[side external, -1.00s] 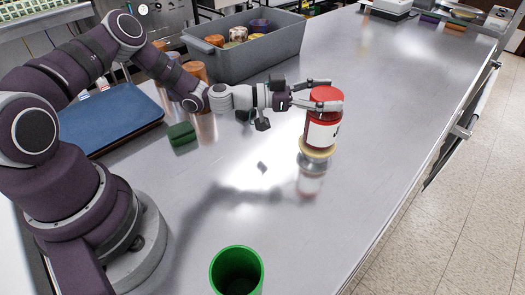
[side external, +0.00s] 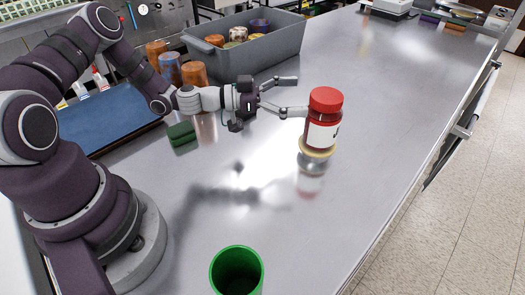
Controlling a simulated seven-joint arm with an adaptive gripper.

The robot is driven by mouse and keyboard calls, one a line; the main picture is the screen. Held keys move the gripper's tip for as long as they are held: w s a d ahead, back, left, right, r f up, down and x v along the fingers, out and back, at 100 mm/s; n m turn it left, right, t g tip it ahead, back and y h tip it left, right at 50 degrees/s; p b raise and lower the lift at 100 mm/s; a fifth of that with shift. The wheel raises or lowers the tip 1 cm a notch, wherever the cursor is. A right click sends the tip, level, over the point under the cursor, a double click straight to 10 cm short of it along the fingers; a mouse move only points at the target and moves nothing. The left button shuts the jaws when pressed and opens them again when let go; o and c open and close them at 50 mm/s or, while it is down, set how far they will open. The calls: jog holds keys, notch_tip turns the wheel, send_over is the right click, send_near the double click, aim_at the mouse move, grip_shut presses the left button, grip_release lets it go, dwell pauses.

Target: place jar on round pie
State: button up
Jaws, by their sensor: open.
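The jar (side external: 322,120) has a red lid, a dark red body and a white label. It stands upright on the round pie (side external: 316,153), a pale yellow disc of which only the rim shows below the jar. The pie sits on a small shiny metal stand or dish. My gripper (side external: 300,96) is open and empty to the left of the jar. Its nearer fingertip is close to the jar's left side; I cannot tell whether it touches.
A grey bin (side external: 245,52) holding several cans stands at the back. Orange and blue cups, a green block (side external: 181,134) and a blue tray (side external: 103,121) are at the left. A green cup (side external: 237,271) stands at the front. The counter right of the jar is clear.

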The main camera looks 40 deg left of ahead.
jog(key=s+m+g+y, duration=0.2)
jog(key=s+g+y, duration=0.2)
jog(key=s+g, duration=0.7)
jog(key=s+a+r+n+t+y, duration=0.3)
jog(key=s+a+r+n+y, duration=0.3)
jog(key=n, duration=0.4)
notch_tip(320, 180, up, 3)
jog(key=shift+s+a+f+y, duration=0.2)
jog(key=shift+s+y, duration=0.7)
jog(key=shift+s, duration=0.35)
